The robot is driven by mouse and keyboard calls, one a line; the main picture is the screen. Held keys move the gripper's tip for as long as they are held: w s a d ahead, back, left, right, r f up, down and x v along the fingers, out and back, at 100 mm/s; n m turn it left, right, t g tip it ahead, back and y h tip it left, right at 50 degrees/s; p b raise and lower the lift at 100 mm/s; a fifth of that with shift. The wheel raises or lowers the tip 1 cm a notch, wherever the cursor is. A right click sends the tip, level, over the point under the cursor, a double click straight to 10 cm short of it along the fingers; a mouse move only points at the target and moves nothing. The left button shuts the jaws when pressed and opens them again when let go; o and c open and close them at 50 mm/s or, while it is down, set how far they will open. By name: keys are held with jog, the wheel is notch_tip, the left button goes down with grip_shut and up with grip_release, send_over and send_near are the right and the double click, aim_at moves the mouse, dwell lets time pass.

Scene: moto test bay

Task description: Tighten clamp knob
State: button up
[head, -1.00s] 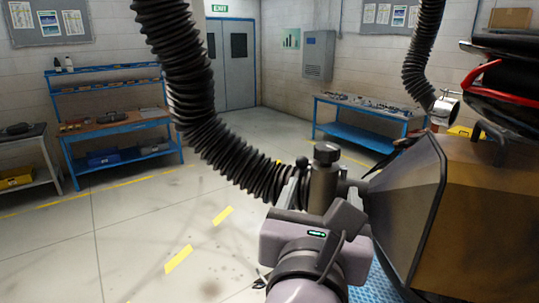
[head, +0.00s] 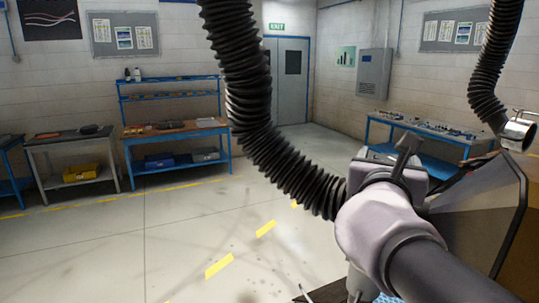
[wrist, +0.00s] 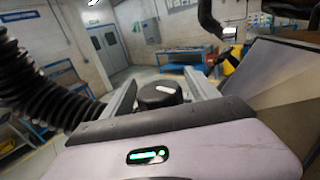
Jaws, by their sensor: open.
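My gripper (wrist: 159,78) is open, with one grey finger on each side of the knob. The knob sits between the fingers with a visible gap on both sides. I cannot tell how deep the fingers reach beside it. In the head view my gripper (head: 392,165) hides the knob and the clamp. A black ribbed exhaust hose (head: 262,120) hangs down and its lower end passes behind my gripper; it also shows at left in the wrist view (wrist: 35,85).
A large angular brown and grey body (head: 490,215) stands close on the right. A second hose (head: 488,70) ends in a metal clamp ring (head: 518,134). Blue workbenches (head: 178,150) stand along the walls. The floor at left is clear.

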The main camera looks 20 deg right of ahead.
jog(key=shift+w+d, duration=0.15)
jog(key=c, duration=1.4)
jog(key=shift+o, duration=0.2)
